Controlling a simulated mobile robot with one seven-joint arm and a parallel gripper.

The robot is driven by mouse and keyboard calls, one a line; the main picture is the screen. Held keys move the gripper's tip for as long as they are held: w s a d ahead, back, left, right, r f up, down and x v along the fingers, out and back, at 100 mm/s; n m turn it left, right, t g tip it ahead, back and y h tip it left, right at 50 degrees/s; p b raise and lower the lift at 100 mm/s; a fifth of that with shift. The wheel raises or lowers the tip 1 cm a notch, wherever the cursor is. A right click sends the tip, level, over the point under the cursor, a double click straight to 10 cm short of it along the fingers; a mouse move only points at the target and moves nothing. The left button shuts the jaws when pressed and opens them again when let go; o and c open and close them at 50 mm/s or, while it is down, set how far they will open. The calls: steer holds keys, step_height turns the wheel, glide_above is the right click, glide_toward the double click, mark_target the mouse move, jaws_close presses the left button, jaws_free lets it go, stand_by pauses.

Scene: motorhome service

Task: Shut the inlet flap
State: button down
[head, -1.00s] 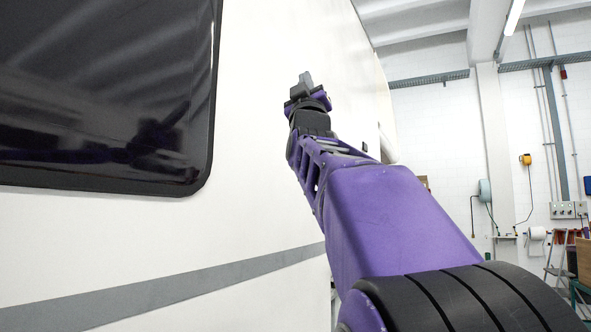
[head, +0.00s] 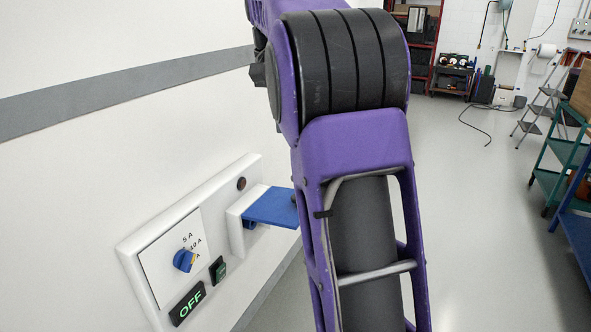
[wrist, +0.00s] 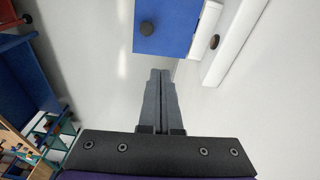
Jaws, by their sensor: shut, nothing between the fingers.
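The blue inlet flap (head: 270,205) stands open in the head view, sticking out about level from the white inlet housing (head: 237,230) on the motorhome's side. Its outer end is partly hidden by my arm. In the wrist view the flap (wrist: 170,22) is at the top, with a dark round knob (wrist: 147,29) on its face. My gripper (wrist: 160,73) is shut and empty, its fingertips just below the flap's edge in that picture; whether they touch cannot be told. My gripper is not visible in the head view.
A green-framed shelf cart (head: 560,150) and a stepladder (head: 540,110) stand right.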

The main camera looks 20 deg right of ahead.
steer(key=shift+m+g, duration=0.5)
steer(key=shift+g, duration=0.3)
steer(key=s+f, duration=0.1)
steer(key=f, duration=0.4)
steer(key=s+d+f+b, duration=0.1)
steer(key=f, duration=0.4)
steer(key=s+f+b, duration=0.1)
steer(key=f, duration=0.4)
steer(key=shift+s+d, duration=0.15)
steer(key=shift+d, duration=0.15)
steer(key=shift+b, duration=0.35)
